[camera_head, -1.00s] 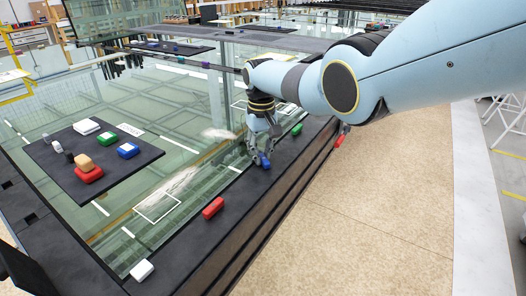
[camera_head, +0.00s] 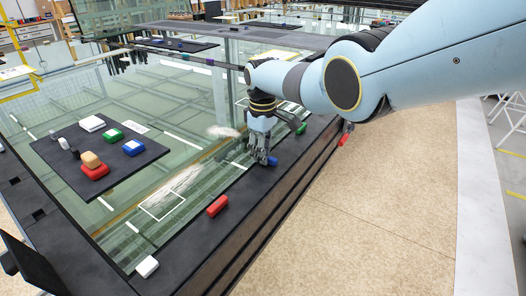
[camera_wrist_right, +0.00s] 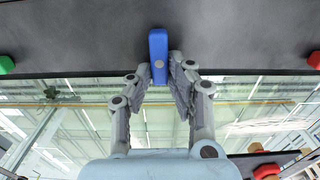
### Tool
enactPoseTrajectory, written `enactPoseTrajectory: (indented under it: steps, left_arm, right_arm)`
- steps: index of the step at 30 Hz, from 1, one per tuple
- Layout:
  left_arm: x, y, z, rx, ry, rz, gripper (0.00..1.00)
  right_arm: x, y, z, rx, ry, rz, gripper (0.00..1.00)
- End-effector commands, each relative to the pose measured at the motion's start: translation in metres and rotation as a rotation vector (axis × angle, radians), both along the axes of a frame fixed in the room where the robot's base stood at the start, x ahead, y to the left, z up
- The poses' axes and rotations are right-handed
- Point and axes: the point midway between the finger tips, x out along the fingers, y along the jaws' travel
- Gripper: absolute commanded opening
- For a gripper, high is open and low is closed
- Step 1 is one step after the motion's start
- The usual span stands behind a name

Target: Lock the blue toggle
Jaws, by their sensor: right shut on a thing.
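The blue toggle (camera_head: 273,160) sits on the dark frame rail along the right side of the glazed table, partly hidden by my right gripper in the head view. In the right wrist view the blue toggle (camera_wrist_right: 158,55) stands lengthwise between the fingertips. My right gripper (camera_head: 262,158) reaches down over the rail and is shut on the toggle. In the wrist view both fingers of the right gripper (camera_wrist_right: 162,78) lie against its sides. My left gripper is not in view.
A red toggle (camera_head: 217,206) and a white toggle (camera_head: 147,266) sit nearer on the same rail; a green one (camera_head: 301,128) is farther along. A dark tray (camera_head: 62,163) on the glass holds several coloured blocks. Open floor lies right of the frame.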

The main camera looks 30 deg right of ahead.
Motion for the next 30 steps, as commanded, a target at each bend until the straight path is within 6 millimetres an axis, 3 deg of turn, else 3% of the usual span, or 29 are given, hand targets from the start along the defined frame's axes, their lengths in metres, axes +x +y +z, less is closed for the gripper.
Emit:
enactPoseTrajectory:
  steps: [13,14,18,30]
  left_arm:
    - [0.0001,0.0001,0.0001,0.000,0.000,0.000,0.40]
    - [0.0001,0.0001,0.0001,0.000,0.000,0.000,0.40]
    - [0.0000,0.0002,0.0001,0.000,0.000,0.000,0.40]
    - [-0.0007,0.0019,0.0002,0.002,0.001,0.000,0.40]
  right_arm:
    - [0.0006,0.0003,0.0004,0.000,-0.002,0.012,0.00]
    - [0.0006,0.0003,0.0004,0.000,-0.002,0.012,0.20]
    - [0.0005,0.0003,0.0004,0.000,-0.002,0.011,0.38]
    - [0.0009,-0.0001,0.0059,-0.001,-0.003,0.010,0.39]
